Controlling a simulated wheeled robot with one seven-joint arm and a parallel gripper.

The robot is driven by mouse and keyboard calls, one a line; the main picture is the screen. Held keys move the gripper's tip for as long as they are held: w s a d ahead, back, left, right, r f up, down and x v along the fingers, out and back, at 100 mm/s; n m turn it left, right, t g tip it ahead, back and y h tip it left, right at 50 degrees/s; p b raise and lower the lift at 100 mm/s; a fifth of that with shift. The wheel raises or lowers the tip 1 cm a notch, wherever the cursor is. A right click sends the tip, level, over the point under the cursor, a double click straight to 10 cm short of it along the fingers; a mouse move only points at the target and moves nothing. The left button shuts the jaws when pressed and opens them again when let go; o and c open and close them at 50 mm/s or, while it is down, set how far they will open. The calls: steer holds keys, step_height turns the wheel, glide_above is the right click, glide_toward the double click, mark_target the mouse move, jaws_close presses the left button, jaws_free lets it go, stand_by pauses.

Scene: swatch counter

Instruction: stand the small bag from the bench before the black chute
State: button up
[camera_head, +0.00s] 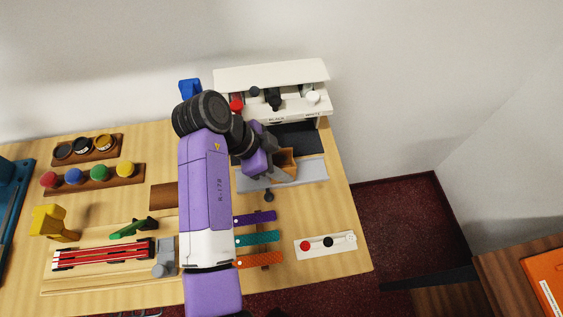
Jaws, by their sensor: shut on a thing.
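A small brown bag (287,157) shows at the end of my arm, partly hidden by the jaws. My gripper (274,164) is shut on it, above or at a grey ledge (310,173) in front of the white chute housing (270,76). I cannot tell whether the bag touches the ledge. The black chute (275,100) is in the middle of the housing, above a label reading BLACK, behind the bag.
A red chute (236,104) and a white chute (312,97) flank the black one. A dark area (300,138) lies below the housing. Coloured strips (258,239) and a white plate with knobs (325,244) lie on the bench (345,215) nearer me. My arm hides the bench's middle.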

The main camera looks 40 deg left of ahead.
steer(key=shift+f, duration=0.15)
steer(key=o, duration=1.4)
steer(key=b+v, duration=0.1)
steer(key=v, duration=0.6)
steer(key=shift+s+a+r, duration=0.1)
steer(key=shift+s+r, duration=0.05)
steer(key=shift+r, duration=0.2)
